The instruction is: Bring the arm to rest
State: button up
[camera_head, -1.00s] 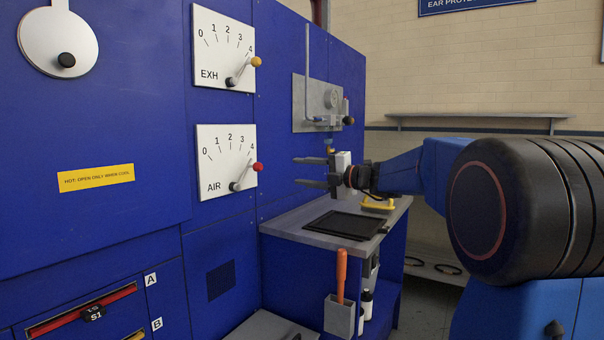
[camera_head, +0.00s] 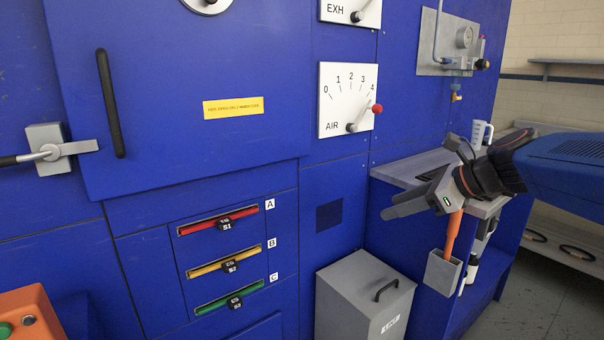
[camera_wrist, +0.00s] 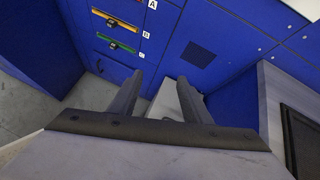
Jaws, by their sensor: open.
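My gripper (camera_head: 412,197) is at the right of the head view, in front of the grey-topped counter, with its fingers pointing left. In the wrist view my gripper (camera_wrist: 158,92) shows two dark fingers spread apart with nothing between them. Beyond them are the blue machine front and the lid of a grey bin (camera_wrist: 167,103). My arm (camera_head: 570,170) reaches in from the right edge, bent at the wrist. The gripper hides part of the counter in the head view.
The counter (camera_head: 408,170) carries a white jug (camera_head: 481,134). An orange-handled tool (camera_head: 453,233) stands in a grey holder (camera_head: 442,272) on its front. The grey bin (camera_head: 366,300) stands on the floor left of it.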

jog(key=s+d+f+n+g+h, duration=0.1)
jog(key=s+d+f+n+h, duration=0.2)
jog(key=s+f+n, duration=0.6)
jog(key=s+d+f+n+g+h, duration=0.1)
jog(key=s+d+f+n+h, duration=0.3)
jog(key=s+f+n, duration=0.5)
jog(key=s+n, duration=0.5)
jog(key=n, duration=0.1)
jog(key=shift+n+g+h, duration=0.3)
jog(key=shift+g+h, duration=0.1)
jog(key=shift+s+r, duration=0.1)
jog(key=shift+c, duration=0.6)
